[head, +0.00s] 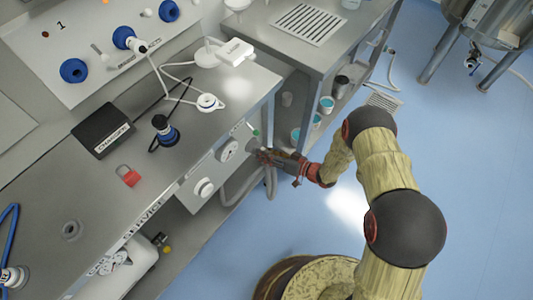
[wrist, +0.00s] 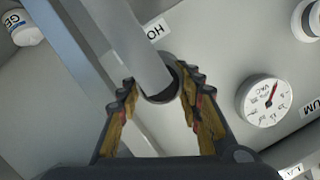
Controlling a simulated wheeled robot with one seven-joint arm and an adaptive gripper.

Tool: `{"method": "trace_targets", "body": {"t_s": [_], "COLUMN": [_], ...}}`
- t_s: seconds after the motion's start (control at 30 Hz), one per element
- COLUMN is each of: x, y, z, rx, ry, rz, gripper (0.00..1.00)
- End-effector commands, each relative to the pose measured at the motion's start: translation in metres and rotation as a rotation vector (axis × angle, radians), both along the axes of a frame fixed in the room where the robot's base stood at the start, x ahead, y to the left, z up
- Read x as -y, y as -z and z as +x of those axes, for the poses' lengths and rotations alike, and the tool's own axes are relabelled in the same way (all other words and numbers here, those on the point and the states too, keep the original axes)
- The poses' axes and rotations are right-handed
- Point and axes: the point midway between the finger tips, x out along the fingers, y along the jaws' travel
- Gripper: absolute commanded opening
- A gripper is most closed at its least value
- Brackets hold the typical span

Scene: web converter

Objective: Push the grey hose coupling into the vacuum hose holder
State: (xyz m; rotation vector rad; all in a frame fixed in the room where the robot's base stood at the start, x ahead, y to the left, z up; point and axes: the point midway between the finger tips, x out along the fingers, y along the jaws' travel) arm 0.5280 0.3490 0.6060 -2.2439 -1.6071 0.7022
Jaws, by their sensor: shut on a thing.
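My gripper (wrist: 160,88) is at the front panel below the bench edge, with its fingertips on either side of the lower end of the grey hose coupling (wrist: 135,45). It is shut on the coupling. The coupling is a smooth grey tube running from the upper left of the wrist view down between the fingertips. A dark-lined ring (wrist: 173,68) shows around its lower end; I cannot tell whether this is the holder or part of the coupling. In the head view my gripper (head: 268,157) hides the coupling.
A grey hose (head: 240,190) hangs below the panel. Blue floor (head: 480,170) is open at right.

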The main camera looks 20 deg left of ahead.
Motion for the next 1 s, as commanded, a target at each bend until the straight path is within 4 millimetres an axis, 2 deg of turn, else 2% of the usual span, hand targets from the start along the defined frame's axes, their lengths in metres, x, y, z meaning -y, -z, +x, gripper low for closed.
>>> {"method": "trace_targets", "body": {"t_s": [0.27, 0.3, 0.67, 1.0], "x": [-0.0013, -0.0013, -0.0011, 0.0022], "y": [-0.0007, -0.0007, -0.0003, -0.0005], "z": [0.0007, 0.0007, 0.0005, -0.0001], "rx": [0.001, 0.001, 0.000, -0.001], "ry": [-0.001, -0.001, 0.001, 0.001], "rz": [0.001, 0.001, 0.001, 0.000], "gripper": [0.00, 0.37, 0.57, 0.57]}}
